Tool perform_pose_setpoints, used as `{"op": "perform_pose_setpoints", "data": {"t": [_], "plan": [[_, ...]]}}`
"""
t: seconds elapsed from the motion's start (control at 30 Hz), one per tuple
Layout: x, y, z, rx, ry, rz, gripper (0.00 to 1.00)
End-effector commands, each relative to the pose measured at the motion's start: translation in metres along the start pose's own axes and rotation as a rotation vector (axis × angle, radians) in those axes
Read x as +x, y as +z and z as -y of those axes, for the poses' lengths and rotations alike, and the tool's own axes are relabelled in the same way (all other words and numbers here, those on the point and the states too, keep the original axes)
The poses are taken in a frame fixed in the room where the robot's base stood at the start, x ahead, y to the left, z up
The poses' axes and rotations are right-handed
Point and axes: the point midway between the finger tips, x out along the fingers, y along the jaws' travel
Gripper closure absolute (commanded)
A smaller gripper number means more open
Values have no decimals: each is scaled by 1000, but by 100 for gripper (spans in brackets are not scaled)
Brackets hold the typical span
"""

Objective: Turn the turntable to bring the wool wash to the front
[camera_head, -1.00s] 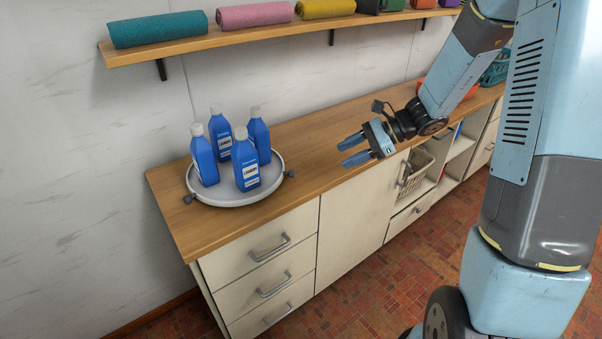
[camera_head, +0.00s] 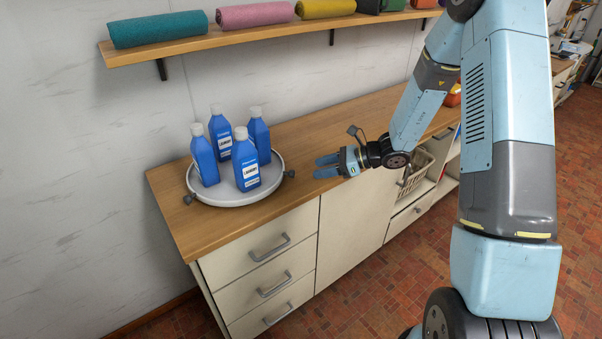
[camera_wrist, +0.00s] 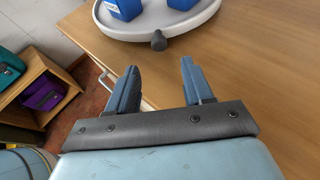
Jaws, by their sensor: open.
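The grey round turntable (camera_head: 237,198) sits on the left part of the wooden counter and carries several blue bottles with white caps. The front bottle (camera_head: 246,168) shows a white label; the labels are too small to read, so I cannot tell which is the wool wash. Dark knobs stick out from the rim, one at the right (camera_head: 289,174) and one at the left (camera_head: 188,199). My gripper (camera_head: 326,166) is open and empty, to the right of the turntable and apart from it. In the wrist view, the open fingers (camera_wrist: 160,88) point toward a rim knob (camera_wrist: 158,41).
The wooden counter (camera_head: 310,134) is clear between the turntable and my gripper. A wall shelf (camera_head: 200,42) with rolled towels hangs above. Drawers with handles (camera_head: 270,248) are below the counter, and a basket (camera_head: 416,172) stands in an open compartment to the right.

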Motion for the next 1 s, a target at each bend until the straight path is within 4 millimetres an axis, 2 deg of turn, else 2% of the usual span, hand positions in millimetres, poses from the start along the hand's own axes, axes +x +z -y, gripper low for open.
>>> {"op": "perform_pose_setpoints", "data": {"t": [0.2, 0.43, 0.6, 0.87, 1.0], "plan": [[38, 0, -1, 0, 3, 0, 49], [66, 0, 0, 0, 2, 0, 49], [73, 0, 0, 0, 1, -1, 49], [74, 0, 0, 0, 0, -1, 49], [74, 0, 0, 0, 0, -1, 60]]}}
